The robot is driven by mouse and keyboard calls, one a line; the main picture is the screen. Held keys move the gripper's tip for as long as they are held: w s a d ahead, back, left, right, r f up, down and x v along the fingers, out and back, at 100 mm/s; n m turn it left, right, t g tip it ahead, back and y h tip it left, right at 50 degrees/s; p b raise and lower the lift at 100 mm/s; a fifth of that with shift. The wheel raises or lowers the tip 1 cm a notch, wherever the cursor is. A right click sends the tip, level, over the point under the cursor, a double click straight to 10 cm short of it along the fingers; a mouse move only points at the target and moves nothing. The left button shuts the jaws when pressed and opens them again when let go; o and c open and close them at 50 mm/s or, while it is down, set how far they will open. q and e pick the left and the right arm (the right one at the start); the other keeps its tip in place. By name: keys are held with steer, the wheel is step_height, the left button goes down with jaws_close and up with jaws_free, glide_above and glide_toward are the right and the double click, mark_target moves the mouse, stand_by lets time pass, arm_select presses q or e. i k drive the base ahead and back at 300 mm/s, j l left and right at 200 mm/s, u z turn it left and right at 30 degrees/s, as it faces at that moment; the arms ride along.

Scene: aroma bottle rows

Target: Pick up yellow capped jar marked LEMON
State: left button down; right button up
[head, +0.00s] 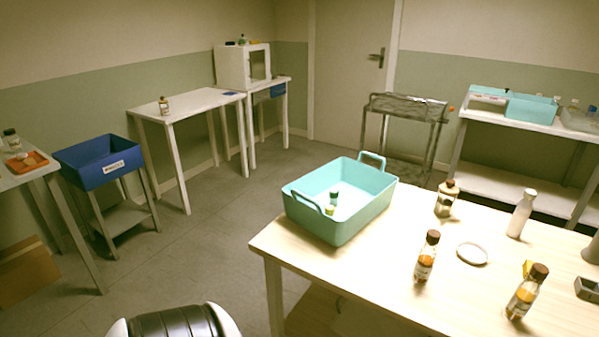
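No label reading LEMON can be read at this size. A small jar (164,105) with a dark, possibly yellowish cap stands alone on the white table (205,97) at the left back. Inside the basket are a green-capped bottle (334,197) and a small yellowish item (329,210). I cannot tell which of these is the LEMON jar. Neither gripper shows in the head view.
Brown-capped amber bottles (426,258) and (526,293), a white bottle (521,214) and a white ring-like dish (472,253) stand on the wooden table. A blue bin (98,161) stands at the left. A metal cart (403,110) stands by the door. Grey floor between the tables is open.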

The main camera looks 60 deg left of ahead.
mark_target(329, 210)
steer(key=u, duration=1.65)
